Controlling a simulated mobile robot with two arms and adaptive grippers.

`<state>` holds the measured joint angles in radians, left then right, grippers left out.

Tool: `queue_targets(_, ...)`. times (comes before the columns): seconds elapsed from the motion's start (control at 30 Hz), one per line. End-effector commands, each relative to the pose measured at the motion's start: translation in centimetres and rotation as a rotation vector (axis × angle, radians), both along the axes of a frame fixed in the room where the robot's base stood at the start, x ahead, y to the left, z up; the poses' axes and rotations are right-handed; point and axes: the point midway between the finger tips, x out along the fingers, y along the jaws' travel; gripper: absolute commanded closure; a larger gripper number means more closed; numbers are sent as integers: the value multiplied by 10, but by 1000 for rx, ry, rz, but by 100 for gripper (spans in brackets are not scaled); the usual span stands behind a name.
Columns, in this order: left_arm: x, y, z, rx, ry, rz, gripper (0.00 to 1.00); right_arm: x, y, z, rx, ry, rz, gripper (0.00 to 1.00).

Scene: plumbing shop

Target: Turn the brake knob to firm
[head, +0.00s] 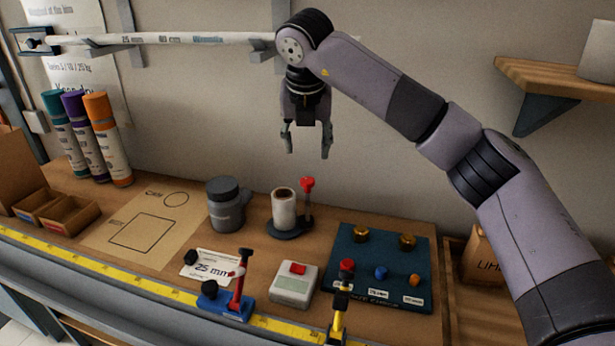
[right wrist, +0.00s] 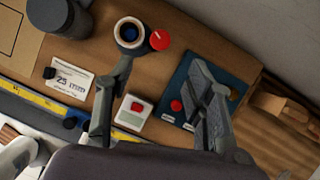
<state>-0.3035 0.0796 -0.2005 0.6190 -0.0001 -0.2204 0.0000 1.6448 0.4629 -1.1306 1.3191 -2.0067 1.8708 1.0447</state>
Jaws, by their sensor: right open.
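A red knob (head: 307,184) tops a thin post beside a white roll (head: 284,210) on a dark round base. No brake wording is readable on it. In the right wrist view the red knob (right wrist: 160,39) shows a small pale mark on top, next to the roll (right wrist: 131,33). My right gripper (head: 307,150) is open and empty, pointing down. In the head view it appears above the red knob, apart from it. In the right wrist view its two fingers (right wrist: 161,62) are spread, with the knob beyond the gap between their tips. My left gripper is out of view.
A grey jar (head: 226,206) stands left of the roll. A teal board (head: 345,246) with brass, red, blue and orange pieces lies to the right. A blue clamp-like tool (head: 225,303) and a pale box with a red top (head: 293,286) stand in front. A wall shelf (head: 560,85) is at upper right.

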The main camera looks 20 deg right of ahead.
Motion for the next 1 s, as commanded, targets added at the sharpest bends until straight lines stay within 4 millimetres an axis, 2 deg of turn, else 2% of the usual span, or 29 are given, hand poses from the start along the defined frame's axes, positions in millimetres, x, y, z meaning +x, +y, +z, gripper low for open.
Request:
queue_targets(0.3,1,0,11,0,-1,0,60,25,-9,-65,-1,5,-1,51)
queue_targets(0.5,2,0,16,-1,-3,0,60,37,-13,-95,-1,2,-1,51)
queue_targets(0.7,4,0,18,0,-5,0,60,42,-15,-108,0,0,1,51)
queue_targets(1.0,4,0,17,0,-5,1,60,43,-15,-110,-1,-1,1,52)
